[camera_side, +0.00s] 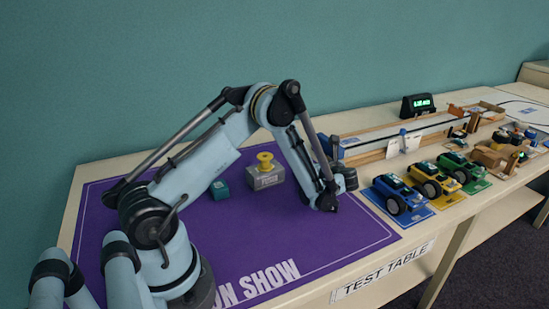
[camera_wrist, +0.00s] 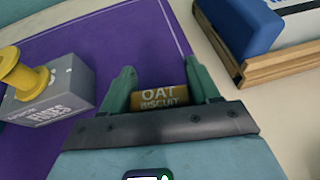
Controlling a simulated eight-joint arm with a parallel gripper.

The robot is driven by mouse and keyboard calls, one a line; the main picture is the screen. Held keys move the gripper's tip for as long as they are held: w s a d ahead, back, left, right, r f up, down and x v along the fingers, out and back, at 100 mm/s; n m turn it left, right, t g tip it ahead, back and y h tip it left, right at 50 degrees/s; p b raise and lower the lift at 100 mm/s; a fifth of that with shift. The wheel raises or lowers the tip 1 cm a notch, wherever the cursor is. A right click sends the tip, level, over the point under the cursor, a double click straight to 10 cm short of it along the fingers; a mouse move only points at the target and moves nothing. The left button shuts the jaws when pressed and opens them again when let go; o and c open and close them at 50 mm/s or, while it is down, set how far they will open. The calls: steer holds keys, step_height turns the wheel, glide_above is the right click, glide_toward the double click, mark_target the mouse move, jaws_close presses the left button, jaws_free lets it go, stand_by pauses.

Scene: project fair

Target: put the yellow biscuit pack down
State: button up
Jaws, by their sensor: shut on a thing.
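The yellow biscuit pack (camera_wrist: 158,97), a brownish yellow block marked "OAT BISCUIT", sits between the two green fingers of my gripper (camera_wrist: 163,84) in the wrist view. The fingers are shut on it. Purple mat (camera_wrist: 120,45) shows beyond the pack, close to the mat's right edge. I cannot tell whether the pack touches the mat. In the side view the pack and the fingertips are hidden by my own arm, which reaches down at the right part of the mat (camera_side: 290,232).
A grey fuses block (camera_side: 266,178) with a yellow spool-like top stands left of my gripper, beside a small teal box (camera_side: 219,190). A wooden track (camera_side: 375,152) with a blue end lies to the right. Toy cars (camera_side: 402,195) stand further right. The mat's front is clear.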

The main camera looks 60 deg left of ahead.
steer(key=shift+f, duration=0.25)
steer(key=o, duration=1)
steer(key=shift+r, duration=0.1)
